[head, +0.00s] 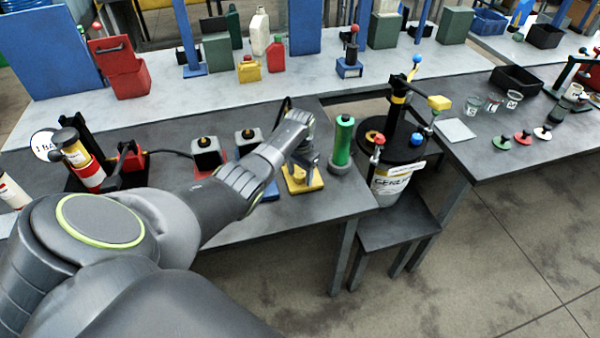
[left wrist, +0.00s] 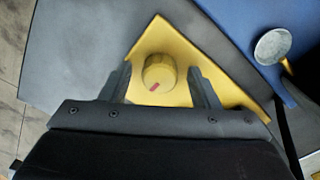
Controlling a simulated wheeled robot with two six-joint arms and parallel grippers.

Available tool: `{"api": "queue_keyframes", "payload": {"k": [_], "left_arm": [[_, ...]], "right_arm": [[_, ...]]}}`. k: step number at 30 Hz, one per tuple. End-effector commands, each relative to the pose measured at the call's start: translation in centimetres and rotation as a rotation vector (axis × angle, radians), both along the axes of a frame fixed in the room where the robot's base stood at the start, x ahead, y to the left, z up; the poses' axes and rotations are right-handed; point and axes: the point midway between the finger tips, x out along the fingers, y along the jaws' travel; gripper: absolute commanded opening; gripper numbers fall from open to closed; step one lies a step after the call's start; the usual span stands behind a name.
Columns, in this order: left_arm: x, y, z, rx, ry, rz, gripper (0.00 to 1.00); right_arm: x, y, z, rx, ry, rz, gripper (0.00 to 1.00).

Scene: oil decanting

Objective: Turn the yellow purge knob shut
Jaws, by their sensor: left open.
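The yellow purge knob (left wrist: 158,72) is round and sits on a yellow base plate (left wrist: 200,62) in the left wrist view. It has a red mark near its lower edge. My left gripper (left wrist: 160,69) is open, with one finger on each side of the knob; I cannot tell whether they touch it. In the head view my left gripper (head: 300,163) is over the yellow base (head: 304,186) and hides the knob. My right gripper is in neither view.
A green cylinder (head: 343,143) stands close right of the yellow base. A blue base (left wrist: 250,25) with a round metal part (left wrist: 272,46) lies beside it. The labelled bucket (head: 385,186) stands on a low stool (head: 400,226) past the bench edge.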

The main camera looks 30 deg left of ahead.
Motion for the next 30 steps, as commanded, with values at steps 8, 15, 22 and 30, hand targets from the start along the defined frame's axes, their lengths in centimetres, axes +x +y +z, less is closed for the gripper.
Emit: {"api": "queue_keyframes", "payload": {"k": [8,15,22,30], "left_arm": [[0.0,0.0,0.0,0.000,0.000,0.000,0.29],[0.0,0.0,0.0,-0.001,0.000,0.002,0.11],[0.0,0.0,0.1,-0.001,0.001,0.047,0.11],[0.0,0.0,0.2,-0.002,0.001,0.218,0.11]], "right_arm": [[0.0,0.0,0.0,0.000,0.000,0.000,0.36],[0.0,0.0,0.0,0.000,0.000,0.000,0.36],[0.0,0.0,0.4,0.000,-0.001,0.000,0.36],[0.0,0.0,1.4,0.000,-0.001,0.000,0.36]]}}
